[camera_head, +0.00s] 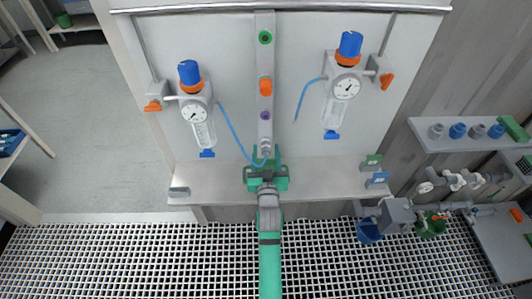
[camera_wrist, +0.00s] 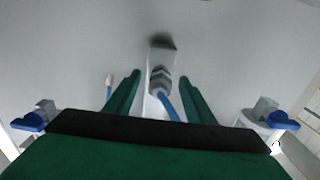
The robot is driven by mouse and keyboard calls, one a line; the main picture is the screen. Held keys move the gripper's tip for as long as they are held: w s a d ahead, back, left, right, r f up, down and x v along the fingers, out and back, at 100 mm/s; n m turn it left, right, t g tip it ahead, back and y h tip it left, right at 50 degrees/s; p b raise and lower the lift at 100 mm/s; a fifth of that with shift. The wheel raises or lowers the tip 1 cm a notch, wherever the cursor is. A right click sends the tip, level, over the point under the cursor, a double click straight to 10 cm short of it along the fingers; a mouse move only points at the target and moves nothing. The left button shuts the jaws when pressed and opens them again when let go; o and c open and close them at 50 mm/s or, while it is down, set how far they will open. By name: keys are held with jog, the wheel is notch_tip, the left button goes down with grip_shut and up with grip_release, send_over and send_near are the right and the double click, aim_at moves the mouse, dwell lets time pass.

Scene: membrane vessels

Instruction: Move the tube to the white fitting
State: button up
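The white-grey fitting (camera_head: 265,148) is at the bottom of the panel's centre strip. In the wrist view the fitting (camera_wrist: 160,76) is straight ahead. A blue tube (camera_head: 234,132) curves down from the left gauge unit to this fitting. In the wrist view the tube (camera_wrist: 167,106) meets the fitting's near end and appears to be in it. My gripper (camera_head: 265,165) is just below the fitting. Its green fingers (camera_wrist: 158,80) are open on either side of the tube and fitting, with gaps on both sides. A second blue tube (camera_head: 304,97) hangs from the right gauge unit, its end free.
The left gauge unit (camera_head: 196,112) and right gauge unit (camera_head: 342,90) flank the strip. Above the fitting are a purple port (camera_head: 265,115), an orange fitting (camera_head: 265,87) and a green port (camera_head: 265,38). A ledge (camera_head: 220,181) runs below the panel.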

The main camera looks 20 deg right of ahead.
jog(key=v, duration=1)
jog(key=shift+s, duration=0.45)
jog(key=shift+a, duration=0.1)
jog(key=s+a+f+n+y, duration=0.1)
jog(key=s+a+f, duration=0.3)
jog(key=s, duration=0.5)
jog(key=s+a+f+n+y, duration=0.1)
jog(key=s+a+f+y, duration=0.1)
jog(key=s+a, duration=0.55)
jog(key=s+a+r+g+y, duration=0.1)
jog(key=s+a+r, duration=0.1)
jog(key=s, duration=0.7)
jog(key=s+a+r+n+g+y, duration=0.1)
jog(key=s+a+r, duration=0.1)
jog(key=s, duration=0.8)
jog(key=shift+a, duration=0.6)
jog(key=shift+s+r, duration=0.1)
